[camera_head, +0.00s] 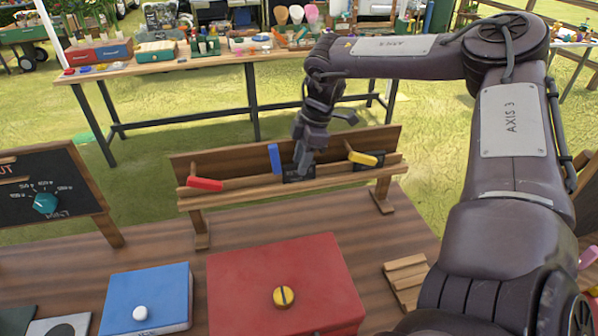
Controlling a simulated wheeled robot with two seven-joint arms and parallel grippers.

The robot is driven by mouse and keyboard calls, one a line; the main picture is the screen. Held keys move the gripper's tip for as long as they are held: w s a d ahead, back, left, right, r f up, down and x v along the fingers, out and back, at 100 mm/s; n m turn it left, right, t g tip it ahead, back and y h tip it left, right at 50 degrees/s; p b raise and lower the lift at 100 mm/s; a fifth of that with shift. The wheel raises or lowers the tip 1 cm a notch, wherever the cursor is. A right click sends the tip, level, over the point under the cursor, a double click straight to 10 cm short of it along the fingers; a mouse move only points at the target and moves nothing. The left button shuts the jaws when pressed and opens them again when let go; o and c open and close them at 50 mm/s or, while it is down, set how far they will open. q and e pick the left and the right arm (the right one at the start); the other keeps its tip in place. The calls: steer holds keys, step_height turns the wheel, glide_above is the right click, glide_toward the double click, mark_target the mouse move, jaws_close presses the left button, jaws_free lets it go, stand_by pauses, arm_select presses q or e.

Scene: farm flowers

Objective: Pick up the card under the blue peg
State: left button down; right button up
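A wooden rack (240,170) with a ledge stands at the back of the table and bears a red peg (204,184), a blue peg (274,158) and a yellow peg (362,158). The blue peg stands upright; the red and yellow ones lie nearly level. A dark card (292,179) shows on the ledge just right of the blue peg's lower end, partly hidden by my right gripper. My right gripper (303,168) points down at this card, right beside the blue peg. Its fingertips are too small and dark to tell whether they hold it. My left gripper is out of view.
Another dark card (368,165) is below the yellow peg. A red box (285,270) with a yellow knob, a blue box (150,290) with a white knob and a small wooden piece (408,280) stand nearer. A chalkboard (60,185) with a teal dial is left.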

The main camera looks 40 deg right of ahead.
jaws_close()
steer(key=shift+r, duration=0.1)
